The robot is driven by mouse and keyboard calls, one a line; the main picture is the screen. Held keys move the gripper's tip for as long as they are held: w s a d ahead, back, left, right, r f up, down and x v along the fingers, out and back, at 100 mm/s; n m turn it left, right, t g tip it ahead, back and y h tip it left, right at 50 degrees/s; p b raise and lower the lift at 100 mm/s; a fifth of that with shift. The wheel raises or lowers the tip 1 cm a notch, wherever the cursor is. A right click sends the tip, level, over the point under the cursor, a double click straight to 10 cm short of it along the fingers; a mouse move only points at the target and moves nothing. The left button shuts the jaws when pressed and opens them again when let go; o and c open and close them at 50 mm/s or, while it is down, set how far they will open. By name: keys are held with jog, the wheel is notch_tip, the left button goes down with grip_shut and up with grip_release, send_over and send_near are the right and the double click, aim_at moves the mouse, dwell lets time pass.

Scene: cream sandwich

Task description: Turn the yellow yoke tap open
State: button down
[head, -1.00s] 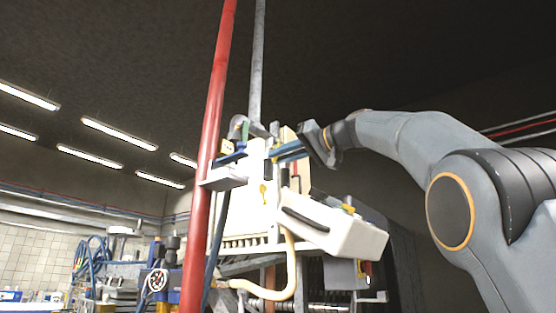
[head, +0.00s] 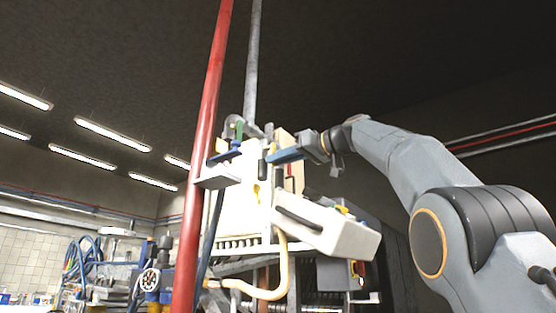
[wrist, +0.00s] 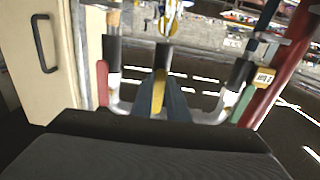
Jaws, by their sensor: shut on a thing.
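The yellow tap handle (wrist: 158,92) is in the middle of the wrist view, between the blue fingers of my gripper (wrist: 163,95). The fingers are shut on it. A red handle (wrist: 102,83) stands to its left and a green handle (wrist: 243,103) to its right, each on its own pipe with a black sleeve. In the head view my gripper (head: 272,158) reaches leftward to the top of the white machine (head: 238,195). There the yellow handle is small and mostly hidden by the fingers. The green handle (head: 239,131) shows to the left.
A red upright pipe (head: 203,150) stands left of the machine, with a grey bracket (head: 217,177) beside it. A white box with a dark handle (head: 325,228) juts out below my gripper. A cream hose (head: 265,292) hangs lower down.

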jog(key=shift+r, duration=0.1)
jog(key=c, duration=1.7)
grip_release()
jog(key=shift+b+v, duration=1.25)
jog(key=shift+v, duration=2.65)
jog(key=shift+a, duration=0.1)
